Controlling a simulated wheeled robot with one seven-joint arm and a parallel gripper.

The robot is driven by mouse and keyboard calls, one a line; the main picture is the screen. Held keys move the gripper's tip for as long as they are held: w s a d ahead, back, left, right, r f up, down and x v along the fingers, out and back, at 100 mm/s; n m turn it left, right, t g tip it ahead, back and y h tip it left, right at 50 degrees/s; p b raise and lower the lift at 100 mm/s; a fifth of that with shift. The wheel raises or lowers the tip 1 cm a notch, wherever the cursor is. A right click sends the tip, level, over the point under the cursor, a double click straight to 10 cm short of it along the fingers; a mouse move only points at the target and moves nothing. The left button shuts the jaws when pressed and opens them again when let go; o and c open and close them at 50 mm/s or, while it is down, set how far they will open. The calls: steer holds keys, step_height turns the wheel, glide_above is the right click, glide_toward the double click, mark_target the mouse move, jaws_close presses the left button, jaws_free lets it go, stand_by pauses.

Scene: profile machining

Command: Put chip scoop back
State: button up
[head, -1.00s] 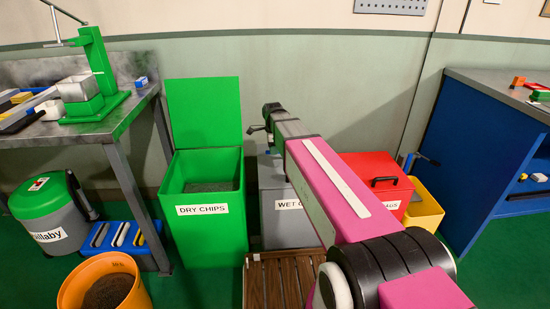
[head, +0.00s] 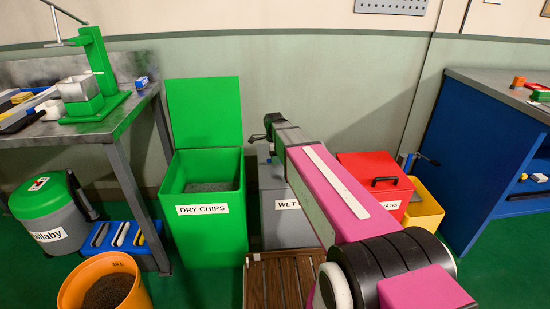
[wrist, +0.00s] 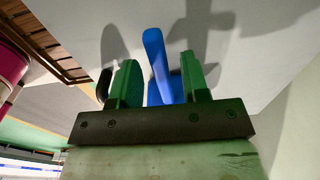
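My gripper (wrist: 160,82) is closed on this blue part, which nearly fills the gap between the fingers. In the head view, the end of my pink arm reaches over the grey WET bin (head: 285,222). The fingers and the scoop are hidden there behind the arm. The open green DRY CHIPS bin (head: 208,235), with dark chips inside, stands left of it.
A red lidded bin (head: 362,170) and a yellow bin (head: 425,212) stand right of my arm. A slatted wooden pallet (head: 283,285) lies in front. An orange bucket (head: 80,285) and a steel bench (head: 115,115) are at left, a blue cabinet (head: 480,160) at right.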

step_height(320, 180, up, 12)
steer(key=shift+a+r, duration=0.15)
stand_by(0.7)
steer(key=shift+o, duration=0.2)
stand_by(1.1)
